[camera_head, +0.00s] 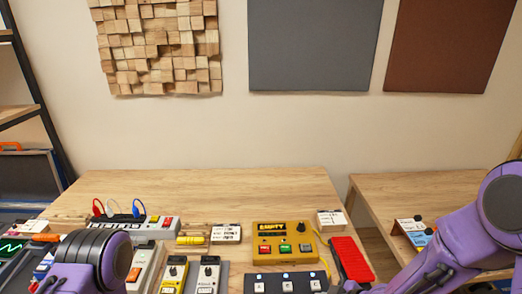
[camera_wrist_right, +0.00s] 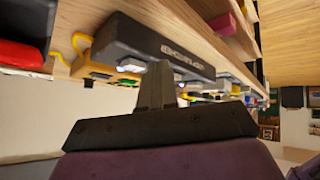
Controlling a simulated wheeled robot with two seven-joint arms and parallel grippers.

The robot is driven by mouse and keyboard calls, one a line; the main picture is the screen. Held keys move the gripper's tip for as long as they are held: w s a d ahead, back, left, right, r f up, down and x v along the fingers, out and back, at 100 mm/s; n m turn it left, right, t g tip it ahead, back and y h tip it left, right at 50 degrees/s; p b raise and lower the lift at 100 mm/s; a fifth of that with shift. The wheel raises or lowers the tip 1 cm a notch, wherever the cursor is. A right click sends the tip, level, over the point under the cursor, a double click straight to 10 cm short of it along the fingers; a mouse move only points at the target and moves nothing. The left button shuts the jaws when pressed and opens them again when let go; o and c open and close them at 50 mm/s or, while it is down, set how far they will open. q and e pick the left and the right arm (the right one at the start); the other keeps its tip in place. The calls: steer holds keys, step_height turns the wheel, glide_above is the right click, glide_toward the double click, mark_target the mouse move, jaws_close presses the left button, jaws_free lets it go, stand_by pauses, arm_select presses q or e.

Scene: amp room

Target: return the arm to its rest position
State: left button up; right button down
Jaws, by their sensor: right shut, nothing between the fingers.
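My right arm (camera_head: 470,240) is purple and comes in from the lower right of the head view. Its gripper is out of that view. In the right wrist view, the right gripper (camera_wrist_right: 156,84) shows its dark fingers together, with nothing between them. Behind the fingers is a dark pedal box (camera_wrist_right: 165,47) with white lettering; I cannot tell whether they touch it. A purple part of my left arm (camera_head: 85,262) shows at the lower left of the head view. My left gripper is out of view.
A wooden table (camera_head: 270,185) holds a yellow pedal box (camera_head: 283,243), a red-topped pedal (camera_head: 351,260), a black pedal with several switches (camera_head: 286,284) and a power strip (camera_head: 150,227). The table's back is clear. A second wooden table (camera_head: 390,190) stands at the right.

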steer(key=s+d+f+m+g+h+b, duration=0.1)
steer(key=s+d+f+m+h, duration=0.2)
steer(key=s+f+m, duration=0.3)
steer(key=s+d+f+m+g+h+b, duration=0.1)
steer(key=s+d+f+m+h, duration=0.2)
steer(key=s+d+f+m, duration=0.3)
steer(key=s+d+f+m+g+h+b, duration=0.1)
steer(key=s+d+f+m, duration=0.4)
steer(key=s, duration=0.8)
steer(key=shift+f+m+h+b, duration=0.55)
steer(key=shift+f+m+h, duration=0.15)
steer(key=shift+f+h, duration=0.3)
steer(key=shift+s+d+r, duration=0.1)
